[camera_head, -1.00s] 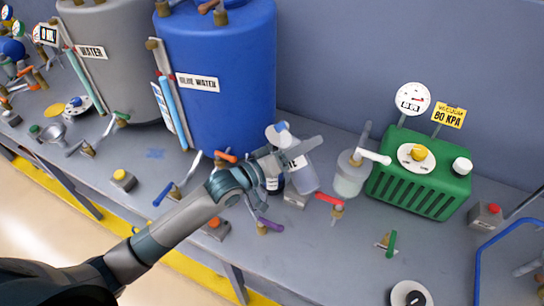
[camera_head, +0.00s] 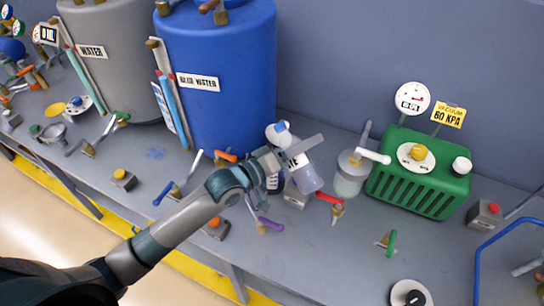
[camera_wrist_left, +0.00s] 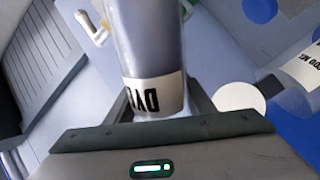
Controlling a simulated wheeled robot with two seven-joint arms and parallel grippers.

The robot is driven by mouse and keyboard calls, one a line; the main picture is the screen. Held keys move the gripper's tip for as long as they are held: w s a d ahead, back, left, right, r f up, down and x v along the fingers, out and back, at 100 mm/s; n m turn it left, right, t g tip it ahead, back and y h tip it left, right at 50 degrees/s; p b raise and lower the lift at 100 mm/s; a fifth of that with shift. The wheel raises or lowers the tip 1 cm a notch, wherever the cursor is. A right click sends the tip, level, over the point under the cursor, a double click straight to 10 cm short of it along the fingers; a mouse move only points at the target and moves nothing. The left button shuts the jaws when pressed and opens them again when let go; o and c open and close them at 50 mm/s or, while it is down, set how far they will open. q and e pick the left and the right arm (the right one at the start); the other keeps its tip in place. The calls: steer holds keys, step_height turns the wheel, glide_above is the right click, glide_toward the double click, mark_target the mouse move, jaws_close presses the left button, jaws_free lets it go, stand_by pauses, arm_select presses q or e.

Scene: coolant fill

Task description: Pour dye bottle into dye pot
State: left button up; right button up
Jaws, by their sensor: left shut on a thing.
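My left gripper (camera_head: 282,155) is shut on a translucent bottle (camera_head: 308,180) with pale purplish contents and a white label. In the left wrist view the bottle (camera_wrist_left: 150,40) fills the space between the fingers, and its label reads "DYE" upside down. In the head view it is tilted, its body slanting down to the right above the bench. I cannot tell whether anything flows from it. No readable label marks a dye pot. My right gripper is not in view.
A glass jar with a white handle (camera_head: 350,178) and a green vacuum pump (camera_head: 420,185) stand to the right. A blue tank (camera_head: 225,110) and grey tank (camera_head: 115,75) stand at the back left. Coloured valves, including a red-handled one (camera_head: 330,198), surround the gripper.

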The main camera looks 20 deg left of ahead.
arm_select(q)
steer(key=shift+s+d+n, duration=0.1)
steer(key=shift+n, duration=0.4)
stand_by(1.0)
steer(key=shift+s+d+f+n+b, duration=0.1)
steer(key=shift+f+n+b, duration=0.65)
steer(key=shift+b, duration=0.2)
steer(key=shift+c, duration=0.2)
stand_by(1.8)
steer(key=m, duration=0.1)
steer(key=m+p, duration=0.1)
steer(key=r+m, duration=0.1)
steer(key=m, duration=0.1)
steer(key=shift+w+a+r+p, duration=0.1)
steer(key=shift+w+a+p, duration=0.25)
steer(key=shift+a, duration=0.05)
